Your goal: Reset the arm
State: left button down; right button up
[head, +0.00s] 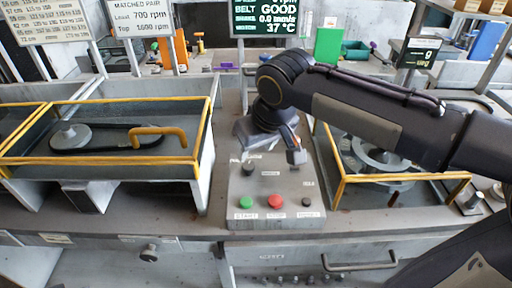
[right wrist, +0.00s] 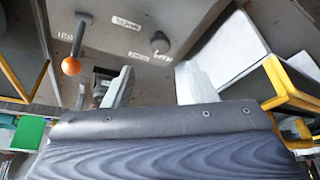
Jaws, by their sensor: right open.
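My right gripper (head: 271,148) is open and empty above the back part of the grey control box (head: 235,190). Its two fingers also show in the right wrist view (right wrist: 157,86), spread apart with nothing between them. The box carries a green button (head: 246,202), a red button (head: 274,202) and a small black button (head: 306,202) along its front. A black knob (head: 248,169) stands behind them and shows in the wrist view (right wrist: 160,43). A lever with an orange ball (right wrist: 71,66) stands beside the fingers in the wrist view. My left gripper is out of view.
A yellow-railed bay (head: 208,125) with a belt and pulley lies left of the box. Another yellow-railed bay (head: 343,184) lies to the right, partly under my right arm. A monitor (head: 264,18) and a green panel (head: 328,46) stand behind.

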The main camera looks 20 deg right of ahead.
jog(key=s+d+f+m+y+p, duration=0.1)
jog(key=s+d+f+m+p, duration=0.1)
jog(key=s, duration=0.7)
jog(key=s+d+f+m+t+y+p, duration=0.1)
jog(key=s+d+f, duration=0.3)
jog(key=s, duration=0.5)
jog(key=shift+s+d+f+m+y+p, duration=0.2)
jog(key=shift+d+m+y+p, duration=0.1)
jog(key=shift+m+p, duration=0.5)
dwell(0.4)
